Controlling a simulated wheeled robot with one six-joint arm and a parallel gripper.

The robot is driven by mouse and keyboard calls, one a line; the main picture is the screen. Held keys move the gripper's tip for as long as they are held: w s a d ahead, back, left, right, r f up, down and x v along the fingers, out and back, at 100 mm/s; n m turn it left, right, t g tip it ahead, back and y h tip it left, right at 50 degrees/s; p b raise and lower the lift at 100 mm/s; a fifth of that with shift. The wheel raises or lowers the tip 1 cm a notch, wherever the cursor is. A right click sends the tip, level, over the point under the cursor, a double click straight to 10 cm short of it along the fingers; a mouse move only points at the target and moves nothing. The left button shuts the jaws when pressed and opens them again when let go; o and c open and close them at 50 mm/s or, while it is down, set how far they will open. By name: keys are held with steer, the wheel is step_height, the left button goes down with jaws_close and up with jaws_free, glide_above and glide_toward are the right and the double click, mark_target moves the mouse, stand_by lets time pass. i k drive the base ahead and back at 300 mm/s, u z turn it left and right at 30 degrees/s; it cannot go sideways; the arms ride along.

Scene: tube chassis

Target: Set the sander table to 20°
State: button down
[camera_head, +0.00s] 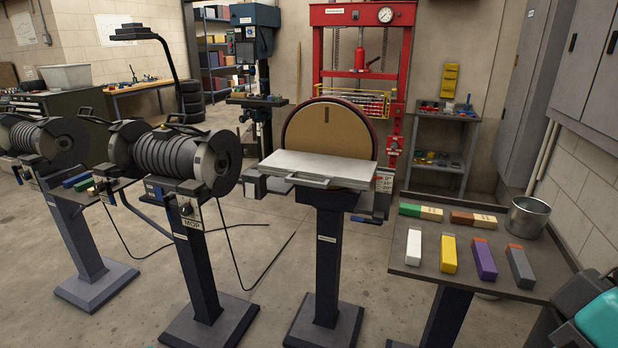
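The disc sander (330,125) stands on a dark pedestal in the middle of the view, with a large tan disc facing me. Its flat grey sander table (320,168) juts out in front of the disc and looks about level. A handle (307,181) runs along the table's front edge.
Left of the sander stand two buffing machines (175,155) (42,140) on pedestals, with a cable on the floor. On the right, a bench (405,258) holds several coloured bars and a metal bucket (527,216). A red press (363,50) stands behind. Floor shows between the pedestals.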

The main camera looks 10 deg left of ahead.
mark_target(315, 170)
steer(key=u, duration=1.95)
steer(key=i, duration=0.9)
steer(key=z, duration=1.55)
